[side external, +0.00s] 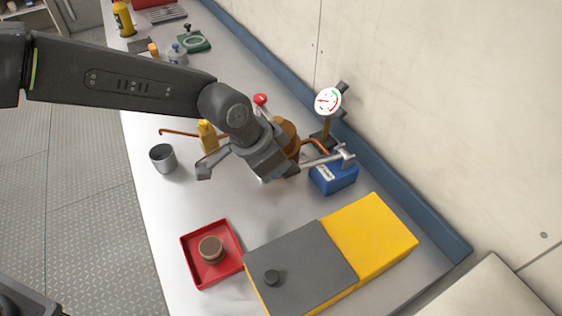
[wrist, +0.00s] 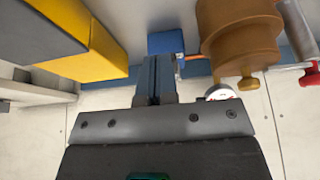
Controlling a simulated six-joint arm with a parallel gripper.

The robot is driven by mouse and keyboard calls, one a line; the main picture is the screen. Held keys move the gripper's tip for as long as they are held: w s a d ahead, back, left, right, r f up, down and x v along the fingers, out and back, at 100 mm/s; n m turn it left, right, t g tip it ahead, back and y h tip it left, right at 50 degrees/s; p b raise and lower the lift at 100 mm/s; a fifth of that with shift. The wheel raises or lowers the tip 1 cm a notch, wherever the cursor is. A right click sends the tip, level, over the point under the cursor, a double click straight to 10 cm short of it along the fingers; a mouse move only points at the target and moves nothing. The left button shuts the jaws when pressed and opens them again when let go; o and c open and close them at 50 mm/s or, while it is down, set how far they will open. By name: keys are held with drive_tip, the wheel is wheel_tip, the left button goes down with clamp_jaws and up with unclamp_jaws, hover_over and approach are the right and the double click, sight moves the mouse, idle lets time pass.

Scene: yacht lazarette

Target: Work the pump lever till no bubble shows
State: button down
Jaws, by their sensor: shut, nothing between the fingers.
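The pump's amber-brown round body (side external: 288,135) is partly hidden behind my gripper (side external: 270,168) in the side view. It shows large at the upper right of the wrist view (wrist: 238,35). The pump lever, a pale bar with a red knob (side external: 260,99), stands up behind my wrist; its knob is at the right edge of the wrist view (wrist: 312,74). My gripper's fingers (wrist: 156,70) are together and empty, apart from the lever and left of the pump body in the wrist view. I cannot make out any bubble.
A round gauge (side external: 328,101) stands by the wall, near a blue block (side external: 335,178). A yellow box (side external: 370,240) with a grey lid (side external: 300,265) and a red tray (side external: 190,262) holding a brown disc are in front. A grey cup (side external: 163,158) stands left. Bench space near the cup is clear.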

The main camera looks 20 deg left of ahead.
drive_tip(key=a+v, duration=0.1)
drive_tip(key=v, duration=1)
drive_tip(key=shift+s+f, duration=0.15)
drive_tip(key=shift+s, duration=0.25)
drive_tip(key=s+a+r+n+t+y, duration=0.1)
drive_tip(key=s+a+r+n, duration=0.15)
drive_tip(key=a, duration=0.45)
drive_tip(key=s+a+r+n, duration=0.1)
drive_tip(key=s+a+r, duration=0.15)
drive_tip(key=a, duration=0.55)
drive_tip(key=s+a+f+n+t+y, duration=0.1)
drive_tip(key=s+a+n, duration=0.4)
drive_tip(key=s+a, duration=0.7)
drive_tip(key=shift+s+a+f+y, duration=0.3)
drive_tip(key=shift+a+y, duration=0.2)
drive_tip(key=shift+y, duration=0.2)
drive_tip(key=shift+w+r+n, duration=0.1)
drive_tip(key=shift+r+n, duration=0.05)
drive_tip(key=shift+n, duration=0.1)
